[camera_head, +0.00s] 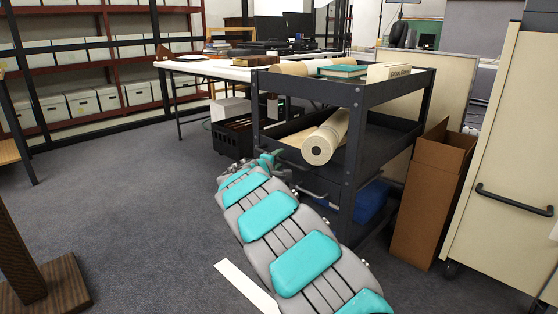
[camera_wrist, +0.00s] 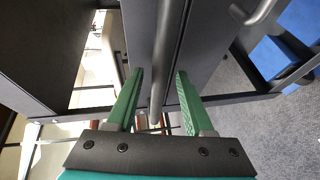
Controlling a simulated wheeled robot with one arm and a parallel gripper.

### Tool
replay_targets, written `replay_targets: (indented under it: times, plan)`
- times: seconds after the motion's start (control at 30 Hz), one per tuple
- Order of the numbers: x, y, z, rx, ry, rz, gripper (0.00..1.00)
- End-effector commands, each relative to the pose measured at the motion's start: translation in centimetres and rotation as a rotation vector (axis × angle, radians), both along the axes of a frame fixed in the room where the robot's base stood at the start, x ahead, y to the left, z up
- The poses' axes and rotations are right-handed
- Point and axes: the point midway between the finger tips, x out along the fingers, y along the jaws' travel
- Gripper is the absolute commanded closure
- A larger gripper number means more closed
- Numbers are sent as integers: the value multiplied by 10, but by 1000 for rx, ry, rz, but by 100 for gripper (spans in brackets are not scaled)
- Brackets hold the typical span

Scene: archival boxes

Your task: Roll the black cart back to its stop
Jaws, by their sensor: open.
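The black cart (camera_head: 352,140) stands in the middle of the head view, with a top tray, a middle shelf and a lower part. A rolled paper (camera_head: 325,138) sticks out over its middle shelf. My gripper (camera_head: 268,160) is at the cart's near left side, partly hidden by my arm. In the wrist view my gripper (camera_wrist: 160,74) is open, with one green finger on each side of a dark bar (camera_wrist: 165,62) on the cart. The fingers look apart from the bar. Another curved handle (camera_wrist: 262,10) shows at upper right. The cart's stop cannot be made out.
A tall cardboard box (camera_head: 430,195) and a cream cabinet (camera_head: 505,165) stand close on the cart's right. A white table (camera_head: 205,68) and a black crate (camera_head: 232,138) are behind it. A white strip (camera_head: 245,287) lies on the floor.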

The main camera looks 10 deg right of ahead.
Motion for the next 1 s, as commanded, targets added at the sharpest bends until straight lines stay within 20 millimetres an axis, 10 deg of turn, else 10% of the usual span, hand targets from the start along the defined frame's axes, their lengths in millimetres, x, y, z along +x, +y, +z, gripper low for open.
replay_targets:
  times: [0.33, 0.8, 1.0]
  plan:
    - [3, -2, 0, 0, -1, 0, 48]
    - [2, -2, 0, 1, -1, 0, 100]
    - [2, -2, 0, 1, -1, 0, 100]
